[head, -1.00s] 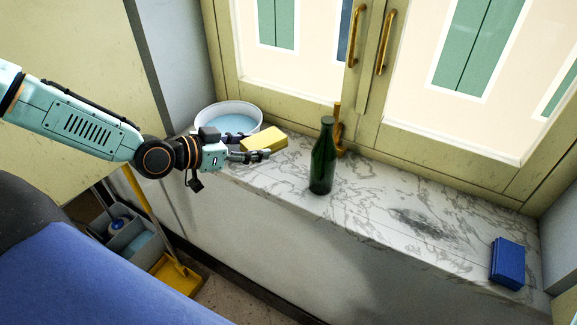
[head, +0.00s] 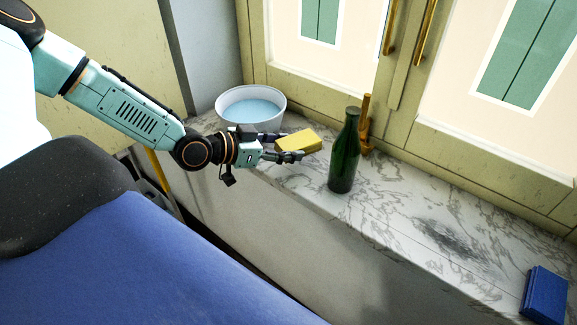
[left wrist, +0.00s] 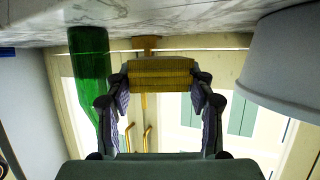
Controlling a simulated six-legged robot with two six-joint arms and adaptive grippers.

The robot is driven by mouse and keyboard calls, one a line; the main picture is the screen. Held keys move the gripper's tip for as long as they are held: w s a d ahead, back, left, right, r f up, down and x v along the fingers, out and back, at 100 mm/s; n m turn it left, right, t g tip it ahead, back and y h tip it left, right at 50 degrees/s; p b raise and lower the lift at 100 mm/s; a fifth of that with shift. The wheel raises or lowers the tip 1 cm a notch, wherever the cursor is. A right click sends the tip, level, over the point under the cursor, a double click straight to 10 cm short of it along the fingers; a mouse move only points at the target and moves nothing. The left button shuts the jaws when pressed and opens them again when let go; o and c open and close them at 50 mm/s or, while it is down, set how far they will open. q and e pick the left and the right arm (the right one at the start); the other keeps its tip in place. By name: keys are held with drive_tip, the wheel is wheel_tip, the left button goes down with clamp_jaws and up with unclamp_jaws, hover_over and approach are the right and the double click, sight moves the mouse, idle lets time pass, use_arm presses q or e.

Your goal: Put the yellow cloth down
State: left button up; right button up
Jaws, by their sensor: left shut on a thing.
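The yellow cloth (head: 299,141), a folded block, is held at the fingertips of my left gripper (head: 286,147). The left gripper is shut on it, just over the marble sill between the white basin and the green bottle. In the left wrist view the cloth (left wrist: 160,73) sits between the two fingers (left wrist: 160,95), with the sill at the top of that picture. I cannot tell whether the cloth touches the sill. My right gripper is in neither view.
A white basin of water (head: 222,103) stands behind the left gripper. A green bottle (head: 344,155) stands right of the cloth, with a golden-brown object (head: 366,130) behind it. A blue block (head: 545,295) lies at the far right. The marble sill (head: 400,205) between has bare room.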

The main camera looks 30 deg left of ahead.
sight(286, 168)
use_arm(q)
drive_tip(key=shift+s+f, duration=0.1)
drive_tip(key=shift+f, duration=0.4)
drive_tip(key=f, duration=0.1)
drive_tip(key=f+b, duration=0.2)
drive_tip(key=shift+d, duration=0.25)
drive_tip(key=shift+f, duration=0.1)
drive_tip(key=shift+w+a, duration=0.2)
drive_tip(key=shift+s, duration=0.1)
drive_tip(key=shift+f, duration=0.15)
drive_tip(key=o, duration=1)
drive_tip(key=shift+s+d, duration=0.1)
drive_tip(key=shift+d, duration=0.05)
drive_tip(key=shift+o, duration=1.2)
